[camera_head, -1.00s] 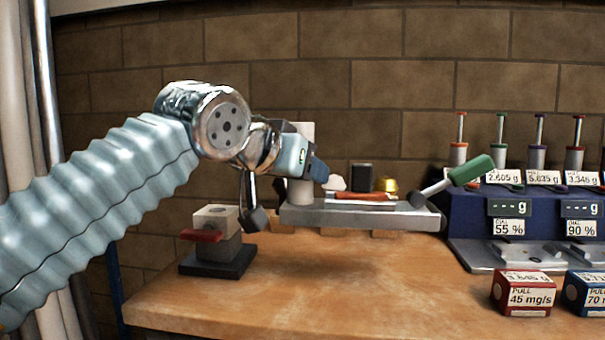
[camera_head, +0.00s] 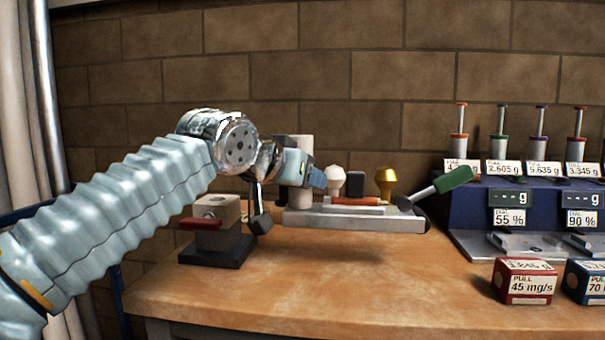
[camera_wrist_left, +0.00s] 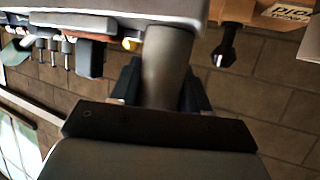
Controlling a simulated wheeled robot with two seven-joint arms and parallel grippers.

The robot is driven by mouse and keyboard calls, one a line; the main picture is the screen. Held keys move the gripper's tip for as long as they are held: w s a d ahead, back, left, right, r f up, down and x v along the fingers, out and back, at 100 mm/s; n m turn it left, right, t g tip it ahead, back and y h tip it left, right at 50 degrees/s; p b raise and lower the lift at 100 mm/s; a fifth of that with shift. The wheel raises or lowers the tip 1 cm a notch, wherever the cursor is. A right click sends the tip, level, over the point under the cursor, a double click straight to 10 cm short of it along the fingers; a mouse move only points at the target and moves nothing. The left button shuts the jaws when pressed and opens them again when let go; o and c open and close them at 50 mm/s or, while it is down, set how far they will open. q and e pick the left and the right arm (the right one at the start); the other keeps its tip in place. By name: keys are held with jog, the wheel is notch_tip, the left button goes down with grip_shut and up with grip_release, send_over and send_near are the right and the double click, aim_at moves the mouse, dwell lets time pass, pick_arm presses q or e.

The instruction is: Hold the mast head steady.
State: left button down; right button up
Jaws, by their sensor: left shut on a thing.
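The mast head shows as a pale upright post (camera_head: 300,146) with a grey plate (camera_head: 352,219) near its foot, standing over the wooden table. My left gripper (camera_head: 314,178) is at the post, with its arm coming in from the left. In the left wrist view the post (camera_wrist_left: 166,65) stands between the two dark fingers of my left gripper (camera_wrist_left: 163,88), which is shut on it. The wrist view shows the scene upside down. The exact contact is partly hidden by the hand in the head view. My right gripper is in neither view.
A clamp block (camera_head: 215,235) stands left. At right are a blue console (camera_head: 465,211) and a red box (camera_head: 525,281). The table's front middle is clear.

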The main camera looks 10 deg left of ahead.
pick_arm(q)
jog(key=shift+w+a+f+b, duration=0.15)
jog(key=shift+w+a+f, duration=0.1)
jog(key=shift+w+f, duration=1.2)
jog(key=shift+w+a+f+b, duration=0.15)
jog(key=shift+w+a+f, duration=0.05)
jog(key=shift+w+f, duration=1.25)
jog(key=shift+w+a+f+b, duration=0.15)
jog(key=shift+w+a+f, duration=0.1)
jog(key=shift+w+f, duration=1.2)
jog(key=shift+w, duration=0.25)
jog(key=shift+r, duration=0.1)
